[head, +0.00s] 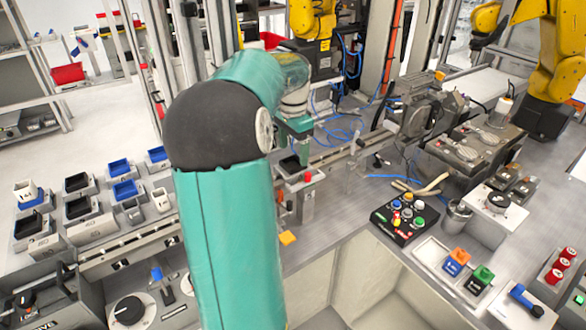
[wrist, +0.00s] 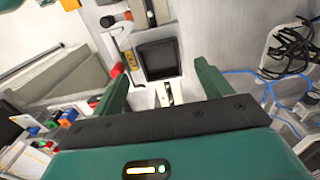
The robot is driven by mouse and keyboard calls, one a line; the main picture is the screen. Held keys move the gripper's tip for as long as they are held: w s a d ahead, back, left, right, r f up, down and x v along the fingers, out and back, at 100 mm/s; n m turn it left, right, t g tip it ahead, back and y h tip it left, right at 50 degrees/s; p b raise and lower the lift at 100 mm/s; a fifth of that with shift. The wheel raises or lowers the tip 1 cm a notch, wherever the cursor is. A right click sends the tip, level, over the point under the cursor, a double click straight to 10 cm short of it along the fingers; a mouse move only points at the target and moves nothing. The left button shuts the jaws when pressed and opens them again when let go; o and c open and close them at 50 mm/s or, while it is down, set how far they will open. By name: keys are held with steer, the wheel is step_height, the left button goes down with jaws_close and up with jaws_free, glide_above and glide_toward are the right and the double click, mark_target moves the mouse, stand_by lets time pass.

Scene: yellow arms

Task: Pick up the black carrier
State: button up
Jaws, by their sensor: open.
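A black carrier (wrist: 158,60), a shallow square tray, sits on a light fixture, seen in the wrist view just beyond and between the fingertips. In the head view a dark piece that looks like the same carrier (head: 289,164) shows below my gripper (head: 294,128), partly hidden by my arm. My gripper (wrist: 161,72) is open, with one green finger on each side and nothing between them. I cannot tell the exact gap to the carrier. Other black carriers (head: 76,183) sit in grey holders at the left of the head view.
Blue carriers (head: 125,190) stand in holders among the black ones. A button box (head: 404,218) and a metal cup (head: 457,214) are on the bench to the right. Blue cables (head: 340,130) lie behind my gripper. Yellow arms (head: 555,60) stand at the back.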

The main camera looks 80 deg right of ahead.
mark_target(293, 166)
step_height(293, 166, down, 4)
steer(key=shift+r, duration=0.25)
steer(key=shift+c, duration=0.5)
steer(key=shift+r, duration=0.1)
steer(key=c, duration=1.2)
steer(key=shift+o, duration=0.2)
